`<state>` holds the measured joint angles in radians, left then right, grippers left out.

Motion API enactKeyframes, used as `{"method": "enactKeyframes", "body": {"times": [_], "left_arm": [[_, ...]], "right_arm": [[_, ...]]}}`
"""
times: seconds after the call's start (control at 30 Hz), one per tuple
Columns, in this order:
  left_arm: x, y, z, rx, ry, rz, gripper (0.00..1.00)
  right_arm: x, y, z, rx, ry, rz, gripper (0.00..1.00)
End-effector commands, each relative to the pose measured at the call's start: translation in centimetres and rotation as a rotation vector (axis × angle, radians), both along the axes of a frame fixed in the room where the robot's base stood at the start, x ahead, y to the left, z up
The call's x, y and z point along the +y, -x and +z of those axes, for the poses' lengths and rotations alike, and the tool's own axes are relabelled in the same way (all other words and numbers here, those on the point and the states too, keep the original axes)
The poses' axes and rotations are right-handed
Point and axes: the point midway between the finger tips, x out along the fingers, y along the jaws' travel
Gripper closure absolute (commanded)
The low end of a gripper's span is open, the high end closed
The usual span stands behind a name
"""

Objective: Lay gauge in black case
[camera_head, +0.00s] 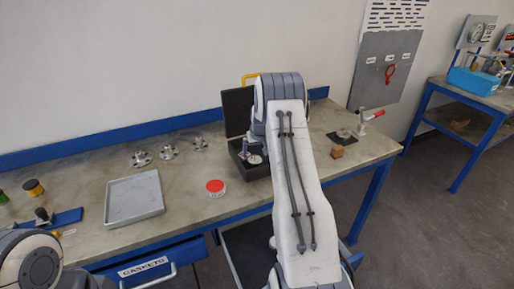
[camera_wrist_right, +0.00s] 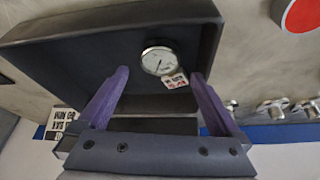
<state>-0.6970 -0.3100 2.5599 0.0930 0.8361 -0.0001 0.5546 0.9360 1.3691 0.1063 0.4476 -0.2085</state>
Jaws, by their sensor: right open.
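The open black case (camera_head: 237,108) stands on the workbench with its lid raised at the back. It also fills much of the right wrist view (camera_wrist_right: 80,55). The gauge (camera_wrist_right: 158,60), with a round white dial and a small printed tag, lies in the case, dial towards the camera. In the head view the gauge (camera_head: 254,159) shows as a small pale disc. My right gripper (camera_wrist_right: 158,75) is open over the case, its two purple fingers apart on either side of the gauge, with no visible contact. My left gripper is out of view; only part of that arm shows.
A red-lidded round tin (camera_head: 215,187) stands just left of the case. A grey tray (camera_head: 134,198) and several metal flanges (camera_head: 169,150) are further left. A brown block (camera_head: 337,151) and a dark mat (camera_head: 342,137) lie to the right. Bench around the tin is clear.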

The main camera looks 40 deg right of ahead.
Motion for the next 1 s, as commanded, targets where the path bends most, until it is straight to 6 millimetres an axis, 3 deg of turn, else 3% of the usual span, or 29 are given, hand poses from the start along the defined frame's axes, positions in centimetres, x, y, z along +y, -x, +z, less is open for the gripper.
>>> {"method": "enactKeyframes", "body": {"times": [0.27,0.53,0.63,0.67,0.77,0.83,0.93,1.0], "left_arm": [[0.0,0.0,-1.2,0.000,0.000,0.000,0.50],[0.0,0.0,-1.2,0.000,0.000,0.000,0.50],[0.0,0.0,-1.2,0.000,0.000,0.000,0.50],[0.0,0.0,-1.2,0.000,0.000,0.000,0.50],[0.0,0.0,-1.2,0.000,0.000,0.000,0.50],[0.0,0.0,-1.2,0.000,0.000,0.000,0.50],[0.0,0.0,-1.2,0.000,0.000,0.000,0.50],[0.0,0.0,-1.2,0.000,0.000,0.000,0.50]], "right_arm": [[0.7,1.6,4.3,-0.001,0.002,0.001,0.00],[1.0,2.0,5.3,0.002,0.000,0.001,0.00],[2.6,1.7,5.8,0.005,-0.004,0.024,0.00],[3.7,1.6,6.2,0.007,-0.007,0.039,0.00],[10.0,1.3,8.0,0.025,-0.023,0.128,0.00],[16.2,2.0,9.7,0.047,-0.040,0.219,0.00],[25.7,5.2,12.0,0.090,-0.061,0.367,0.00],[31.8,8.8,13.3,0.125,-0.071,0.476,0.00]]}}
